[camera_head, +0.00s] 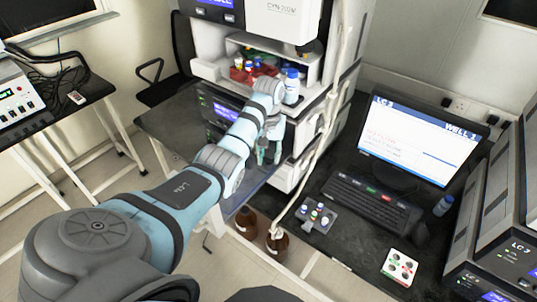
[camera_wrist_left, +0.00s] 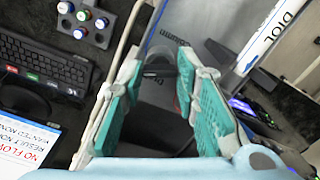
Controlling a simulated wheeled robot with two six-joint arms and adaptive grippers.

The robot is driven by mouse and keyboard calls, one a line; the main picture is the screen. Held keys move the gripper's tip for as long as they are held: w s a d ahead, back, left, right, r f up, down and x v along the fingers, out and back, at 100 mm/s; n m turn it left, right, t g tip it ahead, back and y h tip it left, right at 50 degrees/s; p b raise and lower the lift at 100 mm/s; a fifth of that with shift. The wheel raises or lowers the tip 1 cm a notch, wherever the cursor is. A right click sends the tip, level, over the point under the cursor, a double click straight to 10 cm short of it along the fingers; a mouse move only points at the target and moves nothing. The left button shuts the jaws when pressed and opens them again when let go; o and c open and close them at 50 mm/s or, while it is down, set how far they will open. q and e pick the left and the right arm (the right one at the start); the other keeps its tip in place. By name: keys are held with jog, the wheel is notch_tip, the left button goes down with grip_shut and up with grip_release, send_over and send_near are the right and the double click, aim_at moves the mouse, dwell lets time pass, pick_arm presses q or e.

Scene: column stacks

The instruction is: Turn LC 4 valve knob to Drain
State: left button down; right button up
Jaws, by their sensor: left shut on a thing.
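My left arm reaches from the lower left of the head view to the front of the instrument stack (camera_head: 290,177). The left gripper (camera_head: 268,153) is at the front of the stack's lower modules. The knob's pointer and the Drain mark cannot be made out. In the head view the gripper and arm hide the knob. My right gripper is not in view.
Bottles (camera_head: 291,86) stand in the open bay above the gripper. A pale tube (camera_head: 322,150) hangs down the stack's right side. Two brown bottles (camera_head: 277,244) stand below. A monitor (camera_head: 418,140), keyboard (camera_head: 372,205) and vial rack (camera_head: 317,216) are on the right bench.

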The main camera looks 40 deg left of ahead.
pick_arm(q)
jog(key=shift+n, duration=1.9)
jog(key=c, duration=1.2)
grip_release()
jog(key=shift+c, duration=0.2)
